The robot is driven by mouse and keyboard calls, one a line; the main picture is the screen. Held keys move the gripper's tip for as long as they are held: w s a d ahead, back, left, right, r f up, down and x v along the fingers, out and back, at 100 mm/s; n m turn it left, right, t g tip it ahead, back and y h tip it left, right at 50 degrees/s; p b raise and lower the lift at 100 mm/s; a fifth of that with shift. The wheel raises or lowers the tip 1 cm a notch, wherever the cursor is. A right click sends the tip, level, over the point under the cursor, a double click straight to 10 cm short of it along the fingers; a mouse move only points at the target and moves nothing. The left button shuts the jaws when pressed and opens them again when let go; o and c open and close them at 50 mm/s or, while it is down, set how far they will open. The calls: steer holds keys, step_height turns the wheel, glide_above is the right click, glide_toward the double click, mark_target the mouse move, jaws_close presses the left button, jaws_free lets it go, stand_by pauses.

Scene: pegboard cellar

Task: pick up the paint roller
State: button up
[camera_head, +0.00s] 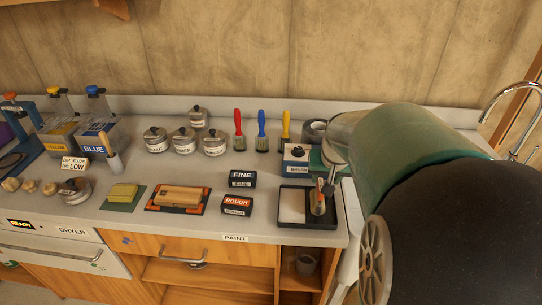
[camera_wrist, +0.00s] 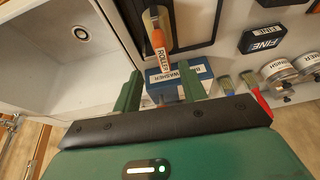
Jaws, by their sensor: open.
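The paint roller (camera_head: 318,199) lies along the right side of the black paint tray (camera_head: 280,215) in the head view. In the wrist view, the roller's orange handle (camera_wrist: 162,54), marked ROLLER, points toward my gripper (camera_wrist: 160,78). Its pale sleeve is cut by the top edge there. My gripper is open and empty. Its two green fingers stand apart, and the handle shows beyond the gap between them. A thin metal part partly covers the roller in the head view. My arm hides the area right of the tray.
A white sink basin (camera_wrist: 62,60) is at the left there. Black FINE (camera_head: 242,178) and ROUGH (camera_head: 237,204) blocks sit left of the tray. Upright brushes (camera_head: 262,130) stand behind.

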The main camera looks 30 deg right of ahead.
mark_target(321, 184)
steer(key=shift+w+x, duration=0.1)
steer(key=shift+x, duration=1.45)
steer(key=shift+w+x, duration=0.15)
steer(key=shift+x, duration=1.4)
steer(key=shift+a+r, duration=0.1)
jaws_close()
